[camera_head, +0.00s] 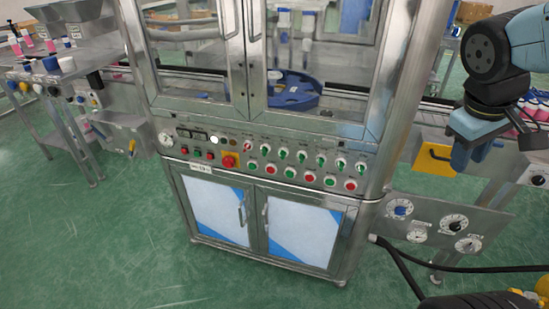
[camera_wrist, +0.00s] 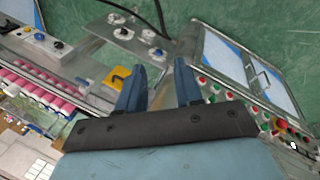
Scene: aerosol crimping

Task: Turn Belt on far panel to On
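My gripper (camera_head: 466,158) hangs at the right in the head view, in front of the yellow box and apart from all controls. In the wrist view its two blue fingers (camera_wrist: 160,72) are spread, with nothing between them. The Belt switch cannot be picked out, as labels are too small to read. A grey panel with several dials (camera_head: 437,224) lies below my gripper; it also shows in the wrist view (camera_wrist: 122,34). Another panel with knobs (camera_wrist: 44,42) is at the wrist view's upper left; a knob (camera_head: 537,178) shows at the head view's right edge.
The glass-doored machine (camera_head: 265,130) fills the middle, with a row of switches and buttons (camera_head: 280,160) across its front. A yellow box (camera_head: 433,158) sits right of it. Black hoses (camera_head: 400,265) run at lower right. Green floor (camera_head: 110,240) is clear in front.

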